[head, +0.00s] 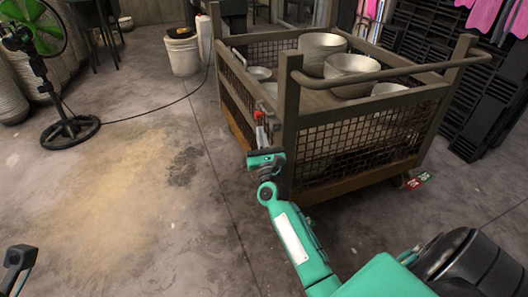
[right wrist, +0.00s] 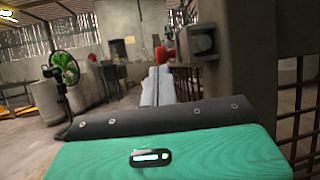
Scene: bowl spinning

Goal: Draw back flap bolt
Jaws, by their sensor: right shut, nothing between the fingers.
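The flap bolt with its red knob (head: 258,113) is on the near left corner post of the mesh cart (head: 289,120). In the right wrist view the red knob (right wrist: 161,54) shows just beyond the fingertips, beside a metal bracket (right wrist: 197,41) on the post. My right gripper (head: 261,133) is at this corner, its fingers pointing at the bolt. In the right wrist view its grey fingers (right wrist: 157,84) are shut together with nothing between them. I cannot tell whether they touch the knob. A dark part of my left gripper (head: 18,260) shows at the lower left edge; its jaws are unclear.
Several metal bowls (head: 350,66) are in the cart. A green fan (head: 36,28) stands at the far left, its cable running over the floor. A white bucket (head: 183,54) stands behind the cart. Black crates (head: 490,110) are stacked at right.

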